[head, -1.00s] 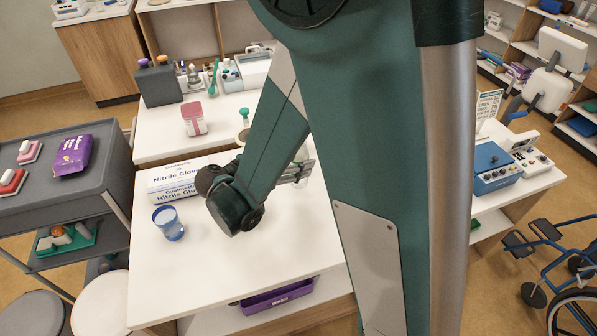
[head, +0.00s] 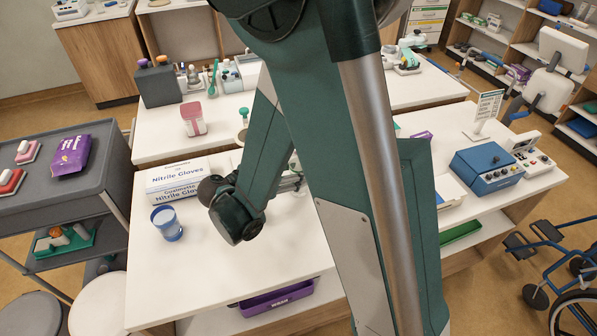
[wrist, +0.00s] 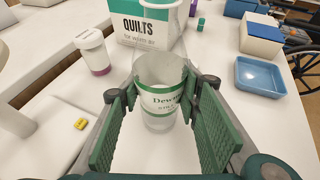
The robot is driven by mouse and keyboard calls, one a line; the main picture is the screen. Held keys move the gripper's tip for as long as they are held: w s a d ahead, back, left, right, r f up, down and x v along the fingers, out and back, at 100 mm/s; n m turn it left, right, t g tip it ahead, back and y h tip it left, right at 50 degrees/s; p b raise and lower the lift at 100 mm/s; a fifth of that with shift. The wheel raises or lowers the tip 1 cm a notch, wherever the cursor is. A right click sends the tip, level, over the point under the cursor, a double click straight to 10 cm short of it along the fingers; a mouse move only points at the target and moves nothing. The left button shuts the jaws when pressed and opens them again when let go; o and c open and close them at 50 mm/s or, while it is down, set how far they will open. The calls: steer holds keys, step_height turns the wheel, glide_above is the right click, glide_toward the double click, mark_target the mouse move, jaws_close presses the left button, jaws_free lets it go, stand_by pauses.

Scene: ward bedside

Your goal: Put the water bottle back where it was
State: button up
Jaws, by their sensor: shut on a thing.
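The water bottle (wrist: 158,104), clear with a green and white label, is between the green finger pads of my gripper (wrist: 160,112) in the wrist view. The pads press on it from both sides and it looks upright. I cannot tell whether its base touches the white table top. In the head view my gripper (head: 290,183) is partly hidden behind my arm, over the white table (head: 200,265), and the bottle is mostly hidden there.
A white jar (wrist: 93,52) is at left, a blue tray (wrist: 260,76) at right. A blue cup (head: 167,223) and glove boxes (head: 185,177) stand left of my gripper. The front table area is clear.

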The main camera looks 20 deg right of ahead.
steer(key=shift+f, duration=0.15)
steer(key=o, duration=1)
steer(key=shift+o, duration=0.2)
steer(key=shift+r, duration=0.25)
steer(key=p+v, duration=0.2)
steer(key=v, duration=1)
steer(key=shift+p, duration=0.35)
